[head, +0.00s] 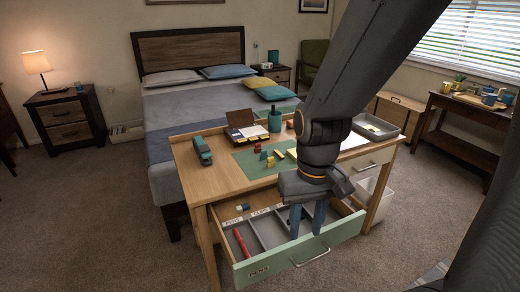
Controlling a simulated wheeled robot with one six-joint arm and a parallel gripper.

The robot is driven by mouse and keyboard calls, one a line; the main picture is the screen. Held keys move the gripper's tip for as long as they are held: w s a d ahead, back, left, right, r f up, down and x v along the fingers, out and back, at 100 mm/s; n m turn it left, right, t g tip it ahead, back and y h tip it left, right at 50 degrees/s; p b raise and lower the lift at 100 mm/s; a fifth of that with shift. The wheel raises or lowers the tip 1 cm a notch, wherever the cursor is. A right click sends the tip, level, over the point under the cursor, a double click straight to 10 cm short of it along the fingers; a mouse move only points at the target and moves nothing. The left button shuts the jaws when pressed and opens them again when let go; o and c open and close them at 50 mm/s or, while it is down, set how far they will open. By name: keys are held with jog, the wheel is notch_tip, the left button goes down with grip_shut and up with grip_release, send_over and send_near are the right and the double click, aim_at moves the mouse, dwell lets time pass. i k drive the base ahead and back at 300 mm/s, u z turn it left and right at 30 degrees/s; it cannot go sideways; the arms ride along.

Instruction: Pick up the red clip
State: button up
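A small red object (257,147) sits on the green blotter (248,167) on the desk; it may be the red clip, but it is too small to be sure. A long red item (241,243) lies in the left compartment of the open drawer (250,268), whose label seems to read PENS. My gripper (307,222) points down over the drawer, right of the long red item, with its two blue fingers apart. Nothing shows between them. The gripper hides part of the drawer's middle and right compartments, and my arm hides part of the desk.
On the desk (205,178) stand a teal toy truck (203,151), an open organizer box (245,126), a dark green pen cup (275,121) and small yellow and green pieces. A grey tray (375,128) is at the back right. The desk's front left is clear.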

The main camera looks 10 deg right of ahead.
aim_at(258, 148)
jog(key=z, duration=0.6)
jog(key=k, duration=0.8)
jog(key=z, duration=0.8)
jog(key=k, duration=0.4)
jog(key=z, duration=0.75)
jog(key=i, duration=2.45)
jog(key=u, duration=1.4)
jog(key=i, duration=0.7)
jog(key=u, duration=1.15)
jog(key=i, duration=1.4)
jog(key=u, duration=0.2)
